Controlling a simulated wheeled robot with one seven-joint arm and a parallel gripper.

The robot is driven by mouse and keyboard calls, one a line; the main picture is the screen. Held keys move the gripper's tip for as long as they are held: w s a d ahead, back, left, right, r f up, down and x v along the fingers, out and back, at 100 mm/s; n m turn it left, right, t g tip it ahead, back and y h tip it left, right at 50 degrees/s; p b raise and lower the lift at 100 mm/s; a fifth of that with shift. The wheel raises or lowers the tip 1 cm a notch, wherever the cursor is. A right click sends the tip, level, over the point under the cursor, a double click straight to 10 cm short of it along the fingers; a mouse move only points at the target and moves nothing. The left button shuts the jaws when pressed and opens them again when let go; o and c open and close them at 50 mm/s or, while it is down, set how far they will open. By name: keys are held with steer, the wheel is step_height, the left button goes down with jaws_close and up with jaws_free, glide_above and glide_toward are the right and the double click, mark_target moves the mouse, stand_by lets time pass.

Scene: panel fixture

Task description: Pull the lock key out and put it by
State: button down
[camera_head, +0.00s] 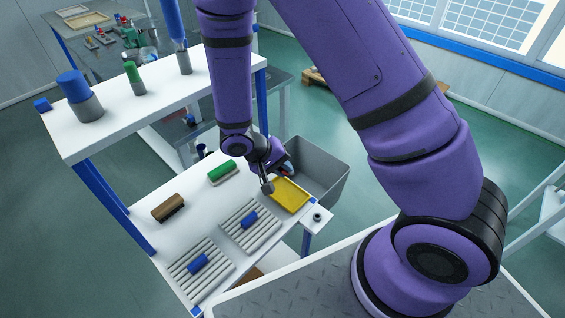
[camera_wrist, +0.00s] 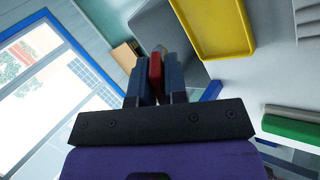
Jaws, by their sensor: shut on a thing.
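My gripper (camera_wrist: 154,82) is shut on a red piece, which I take to be the lock key (camera_wrist: 156,74); it stands between the two blue fingers in the wrist view. The far end of the key is hard to make out. In the head view my gripper (camera_head: 287,170) is above the back right part of the white table, by the yellow tray (camera_head: 290,195), and the key is too small to tell there. The yellow tray looks empty and also shows in the wrist view (camera_wrist: 213,28), to the right of the fingers. I cannot tell which opening is the lock.
A grey bin (camera_head: 325,180) stands beyond the tray. A green block (camera_head: 222,169), a brown block (camera_head: 168,207) and two ribbed racks with blue cylinders (camera_head: 197,264) are on the table. A small grey ring (camera_head: 317,217) sits at the right corner. An upper shelf (camera_head: 120,112) holds coloured cylinders.

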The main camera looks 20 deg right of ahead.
steer(key=shift+f, duration=2.9)
steer(key=c, duration=1.1)
jaws_free()
steer(key=v, duration=0.7)
steer(key=shift+a+r, duration=0.1)
steer(key=shift+r, duration=0.1)
steer(key=shift+s, duration=0.1)
